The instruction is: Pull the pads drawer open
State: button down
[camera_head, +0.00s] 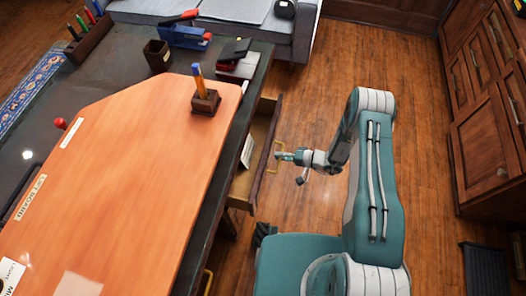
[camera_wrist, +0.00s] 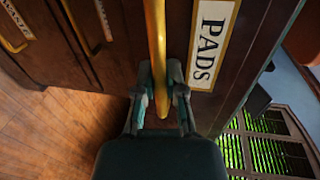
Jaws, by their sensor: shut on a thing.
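The pads drawer (camera_head: 262,169) stands partly out from the right side of the dark desk in the head view. Its dark wood front (camera_wrist: 180,25) fills the upper middle of the wrist view, with a cream label (camera_wrist: 213,45) reading PADS. A brass bar handle (camera_wrist: 157,45) runs down the front, left of the label. My gripper (camera_wrist: 162,78) has one finger on each side of the handle's lower part and is shut on it. In the head view my gripper (camera_head: 283,156) is at the drawer's outer face. A white item (camera_head: 247,152) shows inside the drawer.
The desk (camera_head: 120,50) carries an orange-brown board (camera_head: 140,150), a pencil holder (camera_head: 205,102) and staplers. Another brass handle (camera_head: 208,283) is lower on the desk side. Wooden cabinets (camera_head: 485,140) stand at right; a grey sofa is behind. Wood floor (camera_head: 315,80) is clear between.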

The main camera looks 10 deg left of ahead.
jog(key=f+v, duration=0.2)
jog(key=v, duration=0.9)
jog(key=d+f+v, duration=0.1)
jog(key=f+v, duration=0.1)
jog(key=v, duration=1)
jog(key=shift+d+f, duration=0.35)
jog(key=shift+f, duration=0.2)
jog(key=shift+s, duration=0.1)
jog(key=c, duration=0.7)
grip_release()
jog(key=shift+r, duration=0.1)
jog(key=w+v, duration=0.1)
jog(key=v, duration=1.1)
jog(key=shift+s, duration=0.3)
